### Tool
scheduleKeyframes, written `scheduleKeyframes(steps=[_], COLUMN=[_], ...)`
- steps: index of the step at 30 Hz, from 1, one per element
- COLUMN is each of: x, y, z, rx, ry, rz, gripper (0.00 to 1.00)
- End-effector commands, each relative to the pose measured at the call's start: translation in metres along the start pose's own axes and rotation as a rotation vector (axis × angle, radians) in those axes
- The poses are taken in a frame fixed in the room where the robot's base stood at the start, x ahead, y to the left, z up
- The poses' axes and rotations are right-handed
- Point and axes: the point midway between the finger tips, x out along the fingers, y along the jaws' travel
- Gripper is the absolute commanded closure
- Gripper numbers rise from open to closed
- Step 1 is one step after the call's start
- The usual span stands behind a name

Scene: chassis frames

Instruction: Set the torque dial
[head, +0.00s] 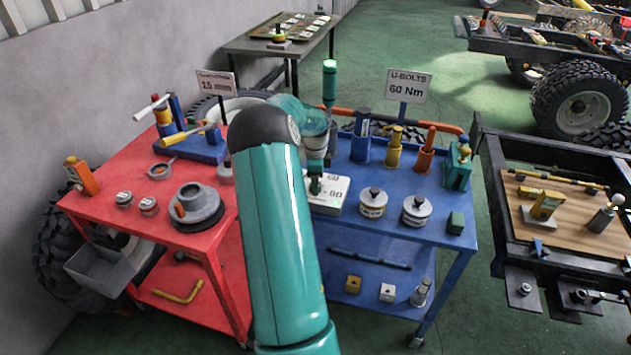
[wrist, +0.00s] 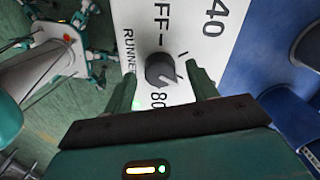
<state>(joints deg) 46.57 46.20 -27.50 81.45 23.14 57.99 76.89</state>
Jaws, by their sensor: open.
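The torque dial (wrist: 160,72) is a round dark grey knob on a white panel (wrist: 185,22) marked "40", "80" and partly readable lettering. In the head view the white panel (head: 327,207) lies on the blue cart (head: 385,233). My gripper (head: 315,184) is over it and hides the dial there.
A sign (head: 408,87) on the blue cart reads "U-BOLTS 60 Nm". The red cart (head: 110,219) at the left is crowded. A truck chassis (head: 487,180) stands at the right.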

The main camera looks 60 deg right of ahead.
Motion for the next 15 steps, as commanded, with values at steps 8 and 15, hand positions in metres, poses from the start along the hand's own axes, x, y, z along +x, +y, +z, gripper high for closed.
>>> scheduleKeyframes(steps=[8, 15], x=[0.0039, 0.0035], y=[0.0000, 0.0000], z=[-0.0002, -0.0001], rx=[0.000, 0.000], ry=[0.000, 0.000], rz=[0.000, 0.000], gripper=[0.42, 0.81])
